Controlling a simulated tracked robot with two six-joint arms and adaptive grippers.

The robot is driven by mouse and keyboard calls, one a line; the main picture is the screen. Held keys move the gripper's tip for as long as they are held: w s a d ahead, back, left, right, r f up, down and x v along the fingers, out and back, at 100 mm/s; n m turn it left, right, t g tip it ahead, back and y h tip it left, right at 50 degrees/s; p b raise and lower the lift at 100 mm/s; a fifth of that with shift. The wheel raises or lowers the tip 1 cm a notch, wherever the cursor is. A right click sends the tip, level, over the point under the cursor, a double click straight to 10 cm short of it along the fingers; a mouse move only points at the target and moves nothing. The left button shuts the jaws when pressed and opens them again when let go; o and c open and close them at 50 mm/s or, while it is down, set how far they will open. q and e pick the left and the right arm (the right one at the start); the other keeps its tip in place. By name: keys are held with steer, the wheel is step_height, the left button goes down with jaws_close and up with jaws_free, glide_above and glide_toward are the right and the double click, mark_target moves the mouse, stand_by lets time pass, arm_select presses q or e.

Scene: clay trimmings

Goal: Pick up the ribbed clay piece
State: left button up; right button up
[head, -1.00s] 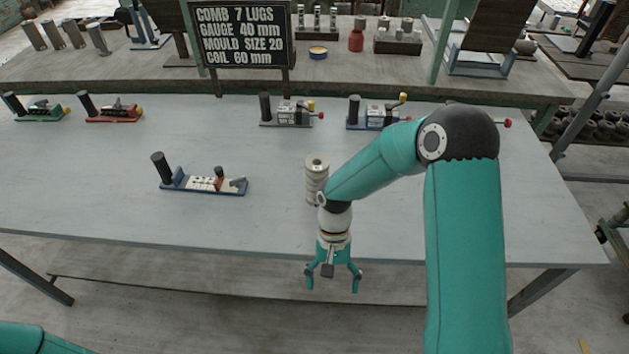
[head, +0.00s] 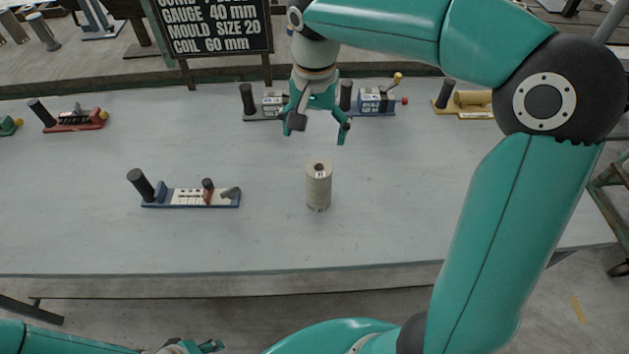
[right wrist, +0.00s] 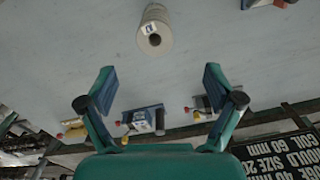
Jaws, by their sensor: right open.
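The ribbed clay piece (head: 318,188) is a pale beige upright cylinder with a hole in its top and a small marked label. It stands alone on the grey table (head: 80,235), and shows at the top of the right wrist view (right wrist: 155,32). My right gripper (head: 315,136) is open and empty, fingers downward, just above the piece in the head picture and not touching it. In the right wrist view its spread fingers (right wrist: 159,72) have bare table between them. Part of my left gripper (head: 200,347) shows at the bottom edge; its jaws cannot be made out.
A blue-based tool (head: 190,197) with a black post lies left of the piece. A red-based tool (head: 75,120), a blue one (head: 375,103) and a yellow one (head: 472,103) line the back edge. A black lettered board (head: 215,28) stands behind. Table around the piece is clear.

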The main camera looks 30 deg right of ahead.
mark_target(319, 161)
steer(key=f, duration=0.9)
steer(key=shift+s+d, duration=0.15)
steer(key=shift+d, duration=0.25)
steer(key=shift+d+f+p, duration=0.1)
steer(key=shift+f+p, duration=0.4)
steer(key=shift+f, duration=2.15)
jaws_close()
